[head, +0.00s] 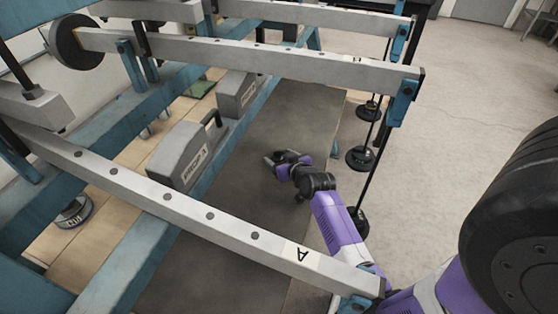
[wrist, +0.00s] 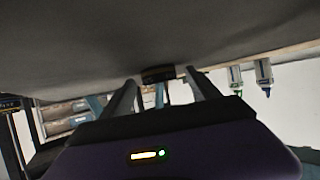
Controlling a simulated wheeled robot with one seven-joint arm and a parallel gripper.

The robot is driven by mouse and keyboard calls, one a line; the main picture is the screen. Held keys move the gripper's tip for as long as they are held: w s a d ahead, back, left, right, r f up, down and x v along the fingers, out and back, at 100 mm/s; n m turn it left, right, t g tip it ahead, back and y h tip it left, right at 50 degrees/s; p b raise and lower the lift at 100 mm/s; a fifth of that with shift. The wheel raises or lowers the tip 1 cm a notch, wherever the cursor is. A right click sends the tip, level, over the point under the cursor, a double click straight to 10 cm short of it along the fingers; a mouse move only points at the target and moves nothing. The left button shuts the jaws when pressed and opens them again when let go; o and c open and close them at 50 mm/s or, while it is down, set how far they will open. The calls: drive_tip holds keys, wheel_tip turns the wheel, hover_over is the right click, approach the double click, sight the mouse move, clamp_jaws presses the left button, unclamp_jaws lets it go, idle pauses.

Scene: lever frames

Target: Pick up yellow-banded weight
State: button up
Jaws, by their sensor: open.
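My gripper (head: 276,158) is low over the dark grey board between the blue frame rails in the head view. In the wrist view, which looks upside down, its two fingers (wrist: 160,80) are apart. A small flat dark piece (wrist: 158,74) lies against the grey surface, seen between the fingertips; it may be a weight, but I cannot see a yellow band on it. Dark round weights hang on rods at the right in the head view: a far one (head: 369,111), a middle one (head: 360,157) and a near one (head: 357,219). Their band colours are unclear.
A pale beam marked A (head: 180,198) crosses in front, and another beam (head: 250,58) crosses behind. Grey handled blocks (head: 185,152) (head: 236,94) stand left of the board (head: 225,238). Bottles (wrist: 235,80) (wrist: 263,76) show in the wrist view. The floor (head: 455,95) at right is clear.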

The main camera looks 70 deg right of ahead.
drive_tip(key=shift+r, duration=0.1)
drive_tip(key=c, duration=1.4)
drive_tip(key=shift+r, duration=0.15)
